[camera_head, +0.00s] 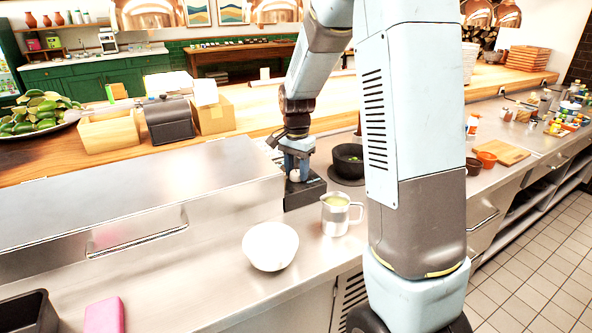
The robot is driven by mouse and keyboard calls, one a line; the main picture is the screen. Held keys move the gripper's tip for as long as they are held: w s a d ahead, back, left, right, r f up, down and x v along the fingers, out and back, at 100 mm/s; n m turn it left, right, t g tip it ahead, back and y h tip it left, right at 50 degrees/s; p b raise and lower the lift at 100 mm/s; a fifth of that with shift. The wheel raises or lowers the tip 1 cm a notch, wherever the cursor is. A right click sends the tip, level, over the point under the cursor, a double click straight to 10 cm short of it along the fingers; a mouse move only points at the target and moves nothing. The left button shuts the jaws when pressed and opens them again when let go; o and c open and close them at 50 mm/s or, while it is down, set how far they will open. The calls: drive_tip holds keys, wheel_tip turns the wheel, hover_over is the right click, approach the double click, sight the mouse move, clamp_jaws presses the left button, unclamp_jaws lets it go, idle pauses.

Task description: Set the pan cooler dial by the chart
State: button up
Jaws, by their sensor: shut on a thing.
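My gripper (295,172) points down at a small dark box (303,195) on the steel counter. It is shut on a small pale knob (294,176) on the box, which looks like the dial. The fingers cover most of the knob, so its marks and pointer cannot be read. The stainless pan cooler (140,190) with its closed lid and front handle stands left of the box. I cannot make out a chart.
A steel mug (336,215) and a white bowl (270,246) stand close in front of the box. A dark bowl (348,160) stands just right of it. A pink cloth or sponge (104,315) lies at front left. Counter between bowl and cooler is clear.

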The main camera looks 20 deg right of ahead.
sight(296, 172)
drive_tip(key=shift+m, duration=0.4)
drive_tip(key=o, duration=1)
drive_tip(key=shift+o, duration=0.2)
drive_tip(key=shift+r, duration=0.1)
wheel_tip(296, 172, up, 14)
drive_tip(key=shift+f, duration=0.25)
drive_tip(key=s+r+n+t, duration=0.2)
drive_tip(key=s+n, duration=0.3)
drive_tip(key=s, duration=0.9)
drive_tip(key=s+r+n+t, duration=0.2)
drive_tip(key=s+n, duration=0.4)
drive_tip(key=s, duration=0.8)
drive_tip(key=shift+r+t, duration=0.25)
drive_tip(key=shift+t, duration=0.55)
